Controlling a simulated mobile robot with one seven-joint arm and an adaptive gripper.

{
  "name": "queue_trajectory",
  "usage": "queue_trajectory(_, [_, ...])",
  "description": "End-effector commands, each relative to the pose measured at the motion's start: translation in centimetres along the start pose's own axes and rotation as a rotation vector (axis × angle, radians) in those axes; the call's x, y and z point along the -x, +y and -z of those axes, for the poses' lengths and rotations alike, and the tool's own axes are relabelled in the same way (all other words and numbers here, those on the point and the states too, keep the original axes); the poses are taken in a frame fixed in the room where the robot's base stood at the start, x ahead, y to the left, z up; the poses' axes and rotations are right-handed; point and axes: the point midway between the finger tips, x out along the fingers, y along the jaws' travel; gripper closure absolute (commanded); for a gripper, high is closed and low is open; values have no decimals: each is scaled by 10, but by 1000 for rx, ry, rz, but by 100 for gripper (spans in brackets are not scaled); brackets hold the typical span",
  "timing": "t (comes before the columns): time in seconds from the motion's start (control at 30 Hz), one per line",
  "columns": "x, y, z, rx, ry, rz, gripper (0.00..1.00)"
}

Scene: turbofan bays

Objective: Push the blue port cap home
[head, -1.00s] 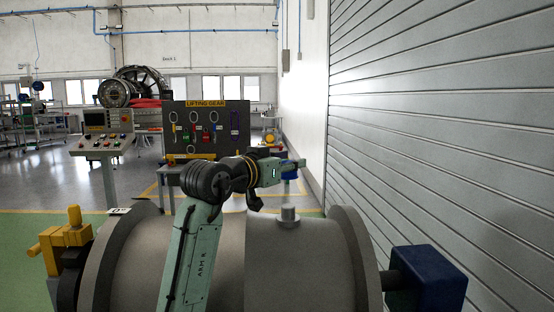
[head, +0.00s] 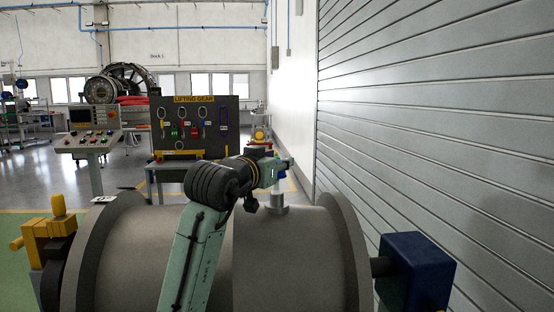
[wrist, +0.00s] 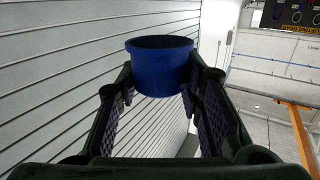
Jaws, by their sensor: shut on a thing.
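The blue port cap (wrist: 161,68) is held at the fingertips of my gripper (wrist: 158,88) in the wrist view. My gripper is shut on it from both sides. In the head view my gripper (head: 284,166) is over the grey port stub (head: 279,204) on top of the large grey cylinder (head: 293,255). Only a small blue part of the cap shows there, largely hidden by the gripper.
A dark blue box (head: 415,271) sticks out at the cylinder's right end, and a yellow fitting (head: 46,237) at its left. A ribbed grey shutter wall (head: 430,130) rises on the right. Behind stand a lifting gear board (head: 194,125) and a control console (head: 88,137).

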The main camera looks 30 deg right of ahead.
Motion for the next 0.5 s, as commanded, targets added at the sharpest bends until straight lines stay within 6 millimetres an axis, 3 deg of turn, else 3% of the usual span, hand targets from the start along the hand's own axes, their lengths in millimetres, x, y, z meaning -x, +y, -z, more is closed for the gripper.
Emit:
queue_trajectory(0.2, [-1,1,-19,0,1,-1,88])
queue_trajectory(0.5, [-1,1,-25,-1,1,-2,88])
